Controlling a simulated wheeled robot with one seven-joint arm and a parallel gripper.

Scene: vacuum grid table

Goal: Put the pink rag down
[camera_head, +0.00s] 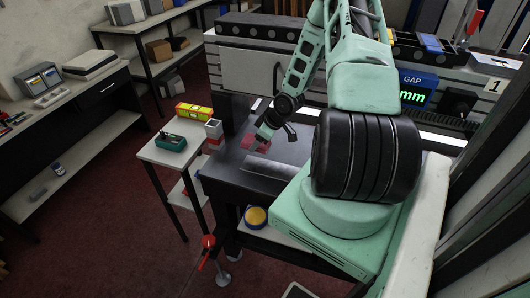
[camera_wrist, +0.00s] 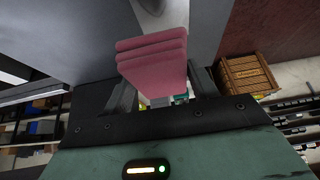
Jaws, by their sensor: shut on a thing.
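The pink rag (camera_wrist: 152,62) is folded in layers and sits between the two fingers of my gripper (camera_wrist: 160,95) in the wrist view. My gripper is shut on it. In the head view the rag (camera_head: 255,142) shows as a small pink patch at the end of my arm, over the dark table (camera_head: 222,168). My gripper (camera_head: 262,137) partly covers it there. I cannot tell whether the rag touches the table top.
A light metal strip (camera_head: 268,168) lies along the table in front of the rag. A small side table (camera_head: 168,152) at left holds a green tray (camera_head: 171,142) and a yellow-red box (camera_head: 194,111). A red-handled clamp (camera_head: 207,250) is at the front edge. A wooden crate (camera_wrist: 246,75) shows in the wrist view.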

